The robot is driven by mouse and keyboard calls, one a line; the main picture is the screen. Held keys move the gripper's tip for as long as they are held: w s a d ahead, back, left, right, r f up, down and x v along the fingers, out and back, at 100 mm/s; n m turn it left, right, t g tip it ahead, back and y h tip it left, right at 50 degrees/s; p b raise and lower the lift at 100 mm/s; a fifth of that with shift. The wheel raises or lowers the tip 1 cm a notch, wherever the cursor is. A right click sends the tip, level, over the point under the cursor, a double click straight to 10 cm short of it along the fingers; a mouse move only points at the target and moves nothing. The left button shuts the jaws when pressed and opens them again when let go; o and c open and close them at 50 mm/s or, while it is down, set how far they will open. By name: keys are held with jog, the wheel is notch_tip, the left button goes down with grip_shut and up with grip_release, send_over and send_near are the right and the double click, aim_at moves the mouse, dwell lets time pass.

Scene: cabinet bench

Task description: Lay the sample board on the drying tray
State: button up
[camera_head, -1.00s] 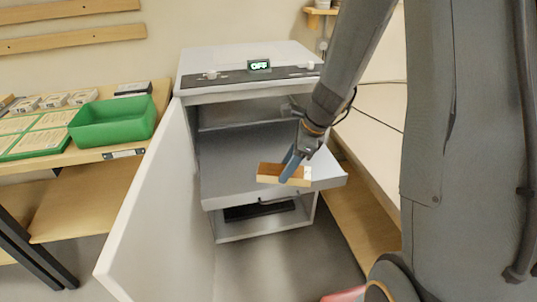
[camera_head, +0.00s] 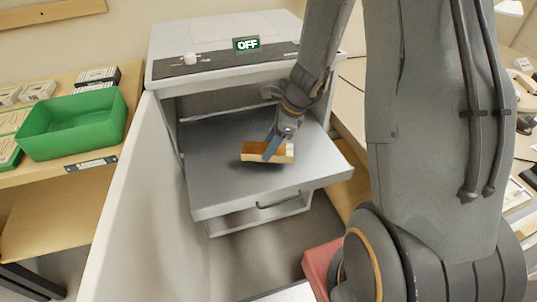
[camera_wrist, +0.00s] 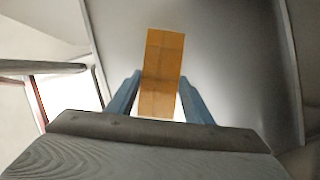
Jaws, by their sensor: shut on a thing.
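The sample board (camera_head: 252,148) is a small orange-brown block with pale edges. My gripper (camera_head: 270,148) is shut on it, with blue fingers on either side. In the wrist view the board (camera_wrist: 163,62) stands out between the two blue fingers (camera_wrist: 159,100). The drying tray (camera_head: 215,180) is a grey flat tray pulled out of the cabinet, with a handle on its front. The board is over the middle of the tray. I cannot tell whether it touches the surface.
The white cabinet (camera_head: 165,40) has a display reading OFF (camera_head: 246,44). Its open door (camera_head: 135,200) stands to the left of the tray. A green bin (camera_head: 70,125) sits on a wooden bench at left. The tray around the board is bare.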

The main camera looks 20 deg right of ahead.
jog(key=shift+f, duration=2.1)
jog(key=shift+f+b, duration=0.15)
jog(key=shift+b, duration=0.15)
jog(key=o, duration=1.1)
